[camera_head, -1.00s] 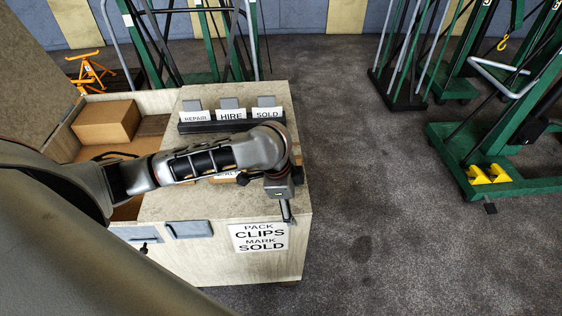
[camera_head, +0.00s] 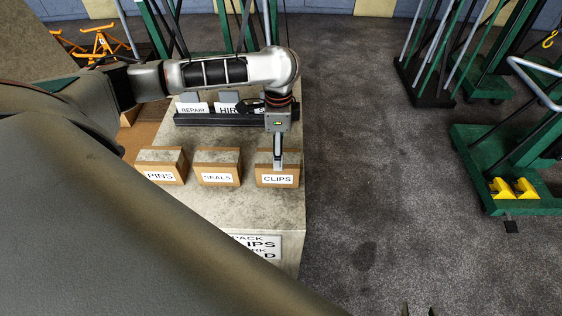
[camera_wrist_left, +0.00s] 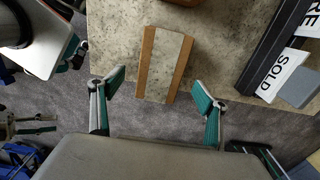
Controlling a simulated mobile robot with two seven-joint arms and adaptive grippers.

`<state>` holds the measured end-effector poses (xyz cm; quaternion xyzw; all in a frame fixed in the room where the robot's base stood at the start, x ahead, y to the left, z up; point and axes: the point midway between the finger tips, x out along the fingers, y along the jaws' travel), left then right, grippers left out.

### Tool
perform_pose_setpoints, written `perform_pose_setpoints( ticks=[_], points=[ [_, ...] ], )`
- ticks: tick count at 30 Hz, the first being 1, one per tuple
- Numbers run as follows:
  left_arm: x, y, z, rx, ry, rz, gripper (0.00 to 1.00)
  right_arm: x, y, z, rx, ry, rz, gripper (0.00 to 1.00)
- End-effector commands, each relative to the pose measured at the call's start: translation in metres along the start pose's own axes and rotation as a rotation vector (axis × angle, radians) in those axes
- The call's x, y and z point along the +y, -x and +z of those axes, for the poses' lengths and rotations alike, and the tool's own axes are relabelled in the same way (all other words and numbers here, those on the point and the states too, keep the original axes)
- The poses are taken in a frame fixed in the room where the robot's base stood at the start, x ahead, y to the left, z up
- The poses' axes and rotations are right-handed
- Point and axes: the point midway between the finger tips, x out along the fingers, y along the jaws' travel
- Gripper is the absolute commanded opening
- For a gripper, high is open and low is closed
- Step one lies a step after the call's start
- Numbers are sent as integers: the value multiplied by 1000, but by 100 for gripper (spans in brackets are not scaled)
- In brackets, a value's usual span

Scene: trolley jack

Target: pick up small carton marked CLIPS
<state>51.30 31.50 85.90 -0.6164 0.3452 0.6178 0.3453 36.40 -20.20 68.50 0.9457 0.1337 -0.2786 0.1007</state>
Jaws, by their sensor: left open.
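The small carton marked CLIPS (camera_head: 277,181) is a brown box with a white label, at the right end of a row of cartons on the bench. My left gripper (camera_head: 278,166) points down over it, seen side-on in the head view. In the left wrist view, the carton (camera_wrist_left: 165,65) has a pale strip along its top. The open fingers of my left gripper (camera_wrist_left: 158,88) lie on either side of its near end, with gaps on both sides. I cannot tell their exact height. Only the fingertips of my right gripper (camera_head: 420,311) show, apart, at the bottom edge.
Cartons marked PINS (camera_head: 160,175) and SEALS (camera_head: 217,178) stand left of CLIPS. A dark rack (camera_head: 215,119) with cards stands behind them; its SOLD card (camera_wrist_left: 282,73) shows in the wrist view. The bench top (camera_head: 245,208) in front is clear.

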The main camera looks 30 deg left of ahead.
Motion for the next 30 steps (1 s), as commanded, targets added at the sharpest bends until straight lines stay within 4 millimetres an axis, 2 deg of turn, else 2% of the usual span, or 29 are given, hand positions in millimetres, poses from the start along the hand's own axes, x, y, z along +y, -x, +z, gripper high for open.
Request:
perform_pose_setpoints(
  ticks=[4, 15, 22, 23, 29, 30],
  points=[
    [0, -13, 0, 1, 0, 1, 75, -4, -1, 15, -20, -1, -6, 40],
    [-2, -59, 3, 1, 0, 1, 75, -4, -11, 20, -6, 0, -3, 40],
    [-2, -59, 2, 2, 0, -1, 75, -3, -11, 16, -1, 0, -2, 40],
    [-2, -59, 2, 2, 0, -1, 72, -3, -11, 16, 0, 0, -2, 40],
    [-2, -59, 3, 2, 0, -1, 20, -3, -11, 16, -1, 0, -2, 40],
    [-2, -59, 3, 2, 0, -1, 20, -3, -11, 16, -1, 0, -2, 40]
  ],
)
